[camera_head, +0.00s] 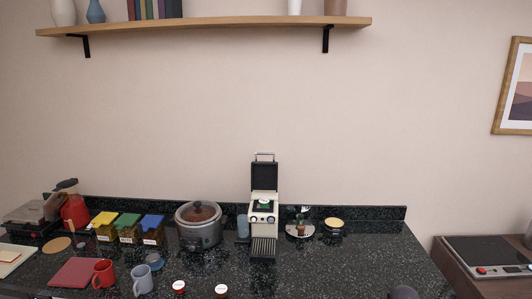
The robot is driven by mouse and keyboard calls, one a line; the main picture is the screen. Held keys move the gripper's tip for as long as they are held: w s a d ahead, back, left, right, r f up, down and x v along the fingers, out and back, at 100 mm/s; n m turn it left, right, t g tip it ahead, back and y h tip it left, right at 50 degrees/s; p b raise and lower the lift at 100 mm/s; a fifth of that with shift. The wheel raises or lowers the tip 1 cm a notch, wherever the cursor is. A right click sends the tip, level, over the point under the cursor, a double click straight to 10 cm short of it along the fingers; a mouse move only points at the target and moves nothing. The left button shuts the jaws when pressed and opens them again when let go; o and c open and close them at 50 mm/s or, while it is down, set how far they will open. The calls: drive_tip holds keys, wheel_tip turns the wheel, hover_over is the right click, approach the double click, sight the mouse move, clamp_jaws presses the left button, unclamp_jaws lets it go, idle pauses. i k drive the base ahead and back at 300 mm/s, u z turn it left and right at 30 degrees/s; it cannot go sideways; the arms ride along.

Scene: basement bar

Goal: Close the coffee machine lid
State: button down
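The coffee machine (263,218) stands on the dark stone counter near the back wall, right of the slow cooker. It is cream and black, with round knobs on its front and a ribbed drip tray (263,248) low in front. Its black lid (264,177) stands open, raised upright, with a metal handle (265,155) at the top. A small green and white item shows in the opening under the lid; I cannot tell exactly what it is.
A slow cooker (198,229) and a blue-grey container (242,227) stand left of the machine. A plate (300,231) with small items and a yellow-topped jar (333,226) are to its right. Mugs (142,281) and pods (221,291) lie nearer the front. The right counter is mostly clear.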

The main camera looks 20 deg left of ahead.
sight(264, 174)
drive_tip(key=u, duration=0.05)
drive_tip(key=i, duration=0.95)
drive_tip(key=z, duration=0.05)
